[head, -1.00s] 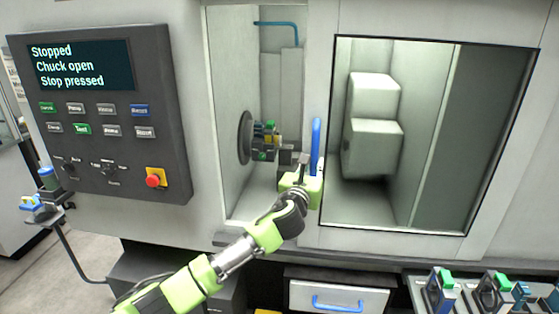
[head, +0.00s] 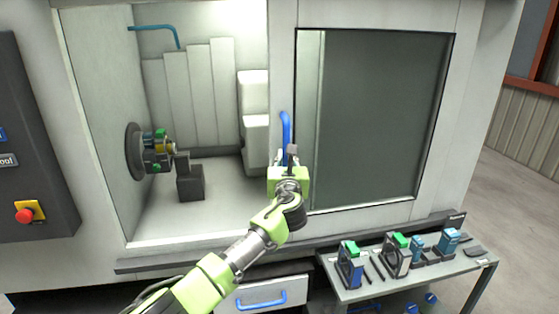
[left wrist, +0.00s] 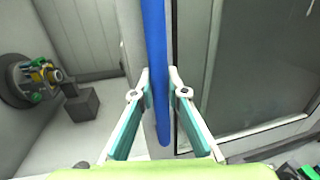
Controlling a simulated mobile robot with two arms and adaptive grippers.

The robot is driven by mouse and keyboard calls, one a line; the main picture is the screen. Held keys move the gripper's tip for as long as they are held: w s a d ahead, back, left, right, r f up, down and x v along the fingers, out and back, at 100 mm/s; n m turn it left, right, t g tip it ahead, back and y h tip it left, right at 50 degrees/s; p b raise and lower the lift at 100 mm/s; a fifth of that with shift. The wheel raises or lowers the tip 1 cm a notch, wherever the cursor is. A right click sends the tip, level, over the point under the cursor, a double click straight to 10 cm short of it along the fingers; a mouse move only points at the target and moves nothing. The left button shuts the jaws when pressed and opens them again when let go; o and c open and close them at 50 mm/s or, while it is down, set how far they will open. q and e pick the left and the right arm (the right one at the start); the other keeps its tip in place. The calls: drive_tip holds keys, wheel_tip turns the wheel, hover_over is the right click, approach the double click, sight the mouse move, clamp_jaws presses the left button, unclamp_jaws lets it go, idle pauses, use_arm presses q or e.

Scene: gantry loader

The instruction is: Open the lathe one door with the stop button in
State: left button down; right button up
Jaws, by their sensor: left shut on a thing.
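The lathe door (head: 284,55) is a pale sliding panel with a dark window, and it stands part open with a wide gap on its left. Its upright blue handle (head: 285,126) is near its left edge. My left gripper (head: 290,155) is shut on the handle; in the left wrist view the fingers (left wrist: 159,80) lie on either side of the blue bar (left wrist: 155,40). The red stop button (head: 25,216) sits on its yellow plate at the left edge of the head view. My right gripper is not in view.
Inside the opening, the chuck (head: 134,152) and a dark block (head: 190,182) show. A side table (head: 360,292) with several small fixtures stands at the lower right. A drawer with a blue handle (head: 262,299) is below the door. Floor is free at far right.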

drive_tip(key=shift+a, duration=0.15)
use_arm(q)
drive_tip(key=c, duration=2)
unclamp_jaws()
drive_tip(key=shift+a, duration=0.1)
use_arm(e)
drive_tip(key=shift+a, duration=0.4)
use_arm(q)
drive_tip(key=shift+s, duration=0.1)
drive_tip(key=s, duration=1.1)
drive_tip(key=shift+s+d, duration=0.2)
drive_tip(key=shift+s, duration=0.2)
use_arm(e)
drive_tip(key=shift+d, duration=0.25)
